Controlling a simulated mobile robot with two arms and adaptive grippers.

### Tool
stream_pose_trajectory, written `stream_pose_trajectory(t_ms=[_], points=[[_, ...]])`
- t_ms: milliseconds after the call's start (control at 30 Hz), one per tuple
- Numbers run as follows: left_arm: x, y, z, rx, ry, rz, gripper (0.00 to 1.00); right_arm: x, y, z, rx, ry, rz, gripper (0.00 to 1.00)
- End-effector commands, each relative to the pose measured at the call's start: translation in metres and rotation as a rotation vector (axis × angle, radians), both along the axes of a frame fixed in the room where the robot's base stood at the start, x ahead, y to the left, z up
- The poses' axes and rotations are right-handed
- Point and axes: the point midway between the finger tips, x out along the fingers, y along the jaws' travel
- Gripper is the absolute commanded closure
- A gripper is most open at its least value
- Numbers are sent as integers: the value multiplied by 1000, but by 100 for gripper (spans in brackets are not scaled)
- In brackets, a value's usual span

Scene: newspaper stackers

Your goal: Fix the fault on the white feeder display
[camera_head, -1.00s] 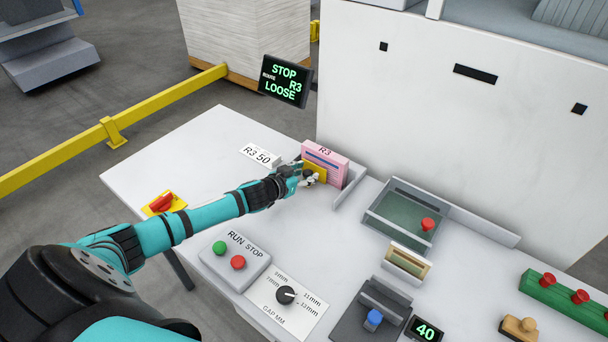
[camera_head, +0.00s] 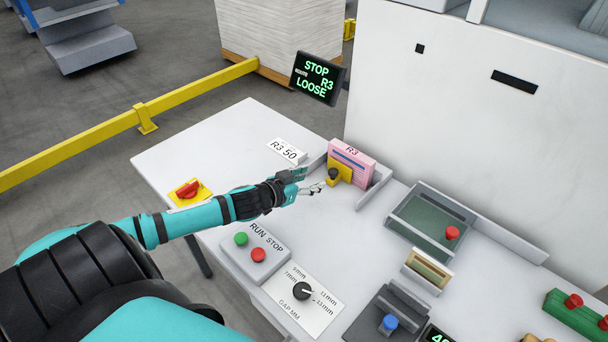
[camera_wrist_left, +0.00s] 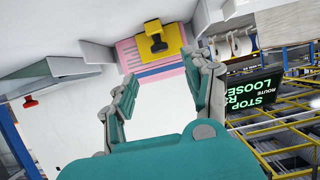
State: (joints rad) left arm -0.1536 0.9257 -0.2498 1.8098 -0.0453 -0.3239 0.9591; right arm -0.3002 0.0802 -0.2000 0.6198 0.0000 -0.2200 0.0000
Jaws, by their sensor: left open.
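The feeder display (camera_head: 318,78) is a dark screen with green text reading STOP, ROUTE R3, LOOSE; it also shows tilted in the left wrist view (camera_wrist_left: 252,108). A pink stack labelled R3 (camera_head: 362,160) stands upright between low grey guides at the table's back. A yellow block with a dark knob (camera_head: 335,174) sits against the stack's front; the wrist view shows it too (camera_wrist_left: 158,40). My left gripper (camera_head: 314,188) is open and empty, just in front of the block and apart from it. Its spread fingers (camera_wrist_left: 168,88) face the stack. My right gripper is not in view.
A white "R3 50" card (camera_head: 287,151) lies left of the stack. Nearby are a red switch on yellow (camera_head: 189,191), a RUN/STOP box (camera_head: 257,251), a gap dial (camera_head: 303,290) and a green-floored tray (camera_head: 428,222).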

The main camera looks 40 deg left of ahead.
Motion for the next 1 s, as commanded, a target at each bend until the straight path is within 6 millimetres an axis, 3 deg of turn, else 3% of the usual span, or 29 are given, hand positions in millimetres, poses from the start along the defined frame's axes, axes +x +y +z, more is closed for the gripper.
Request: stream_pose_trajectory(t_ms=[233, 833, 1000], points=[[-17, 1, 7, 1, 0, 0, 48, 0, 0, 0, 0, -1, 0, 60], [-18, 1, 8, 1, 0, 0, 48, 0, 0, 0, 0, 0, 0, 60], [-18, 1, 32, 1, -1, 0, 48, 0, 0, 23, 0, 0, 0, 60]])
